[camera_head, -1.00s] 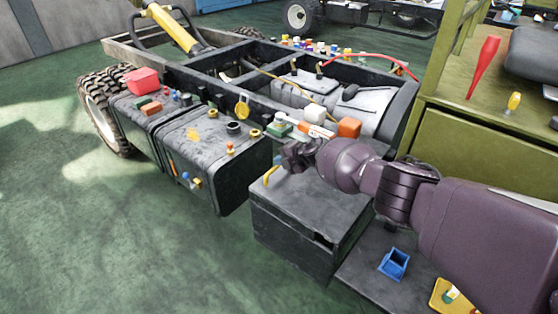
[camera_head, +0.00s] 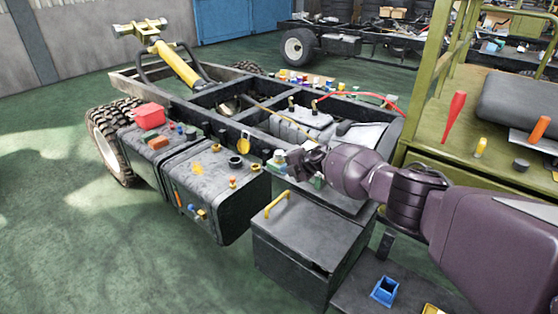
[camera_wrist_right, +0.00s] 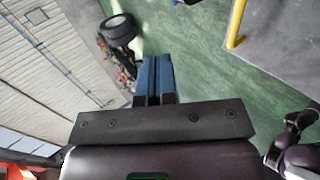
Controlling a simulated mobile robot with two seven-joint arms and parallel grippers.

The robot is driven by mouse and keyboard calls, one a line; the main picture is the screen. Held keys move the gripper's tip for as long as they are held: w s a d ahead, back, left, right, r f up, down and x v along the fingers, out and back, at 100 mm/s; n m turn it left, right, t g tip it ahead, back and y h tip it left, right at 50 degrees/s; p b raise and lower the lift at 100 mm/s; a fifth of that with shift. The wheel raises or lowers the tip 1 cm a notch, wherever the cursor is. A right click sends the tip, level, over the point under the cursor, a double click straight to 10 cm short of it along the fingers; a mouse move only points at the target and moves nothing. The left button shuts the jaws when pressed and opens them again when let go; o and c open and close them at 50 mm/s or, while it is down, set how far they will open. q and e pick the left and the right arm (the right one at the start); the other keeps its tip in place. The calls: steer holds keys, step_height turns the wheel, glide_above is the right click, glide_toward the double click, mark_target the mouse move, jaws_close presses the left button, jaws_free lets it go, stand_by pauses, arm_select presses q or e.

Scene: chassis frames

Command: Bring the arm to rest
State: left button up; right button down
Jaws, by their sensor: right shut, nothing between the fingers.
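My right arm comes in from the right in the head view. Its gripper (camera_head: 303,163) is over the chassis frame, above and behind the dark box with a yellow handle (camera_head: 277,204). In the right wrist view the fingers (camera_wrist_right: 154,98) are together with nothing between them. My left gripper is not in the head view. Part of the chassis behind my right gripper and forearm is hidden.
The chassis (camera_head: 190,90) carries black tanks (camera_head: 225,205) topped with small coloured parts and a red box (camera_head: 149,116). A green bench (camera_head: 425,130) with a red screwdriver (camera_head: 454,115) stands at right. A blue bin (camera_head: 385,290) sits low in front. Green floor at left is clear.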

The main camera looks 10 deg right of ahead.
steer(key=a+r+m+t+y, duration=0.15)
steer(key=a+r+t, duration=0.25)
steer(key=a+r, duration=0.55)
steer(key=s+a+f+m+t+y, duration=0.1)
steer(key=s+a+f+m+t, duration=0.1)
steer(key=s+a+m, duration=0.6)
steer(key=s+d+f+m+g+h, duration=0.1)
steer(key=s+d+f+m+h, duration=0.2)
steer(key=s, duration=1.1)
steer(key=s+d+f+m+g+h, duration=0.1)
steer(key=s+d+f+m+h, duration=0.2)
steer(key=s+d+f+m, duration=0.4)
steer(key=s+d+f+m+g+h, duration=0.1)
steer(key=s+d+f+m+h, duration=0.3)
steer(key=s+d+f, duration=0.6)
steer(key=s+d+m, duration=0.1)
steer(key=s+d, duration=0.7)
steer(key=s, duration=0.4)
steer(key=shift+f+m, duration=0.3)
steer(key=shift+m, duration=0.05)
steer(key=shift+s+d, duration=0.1)
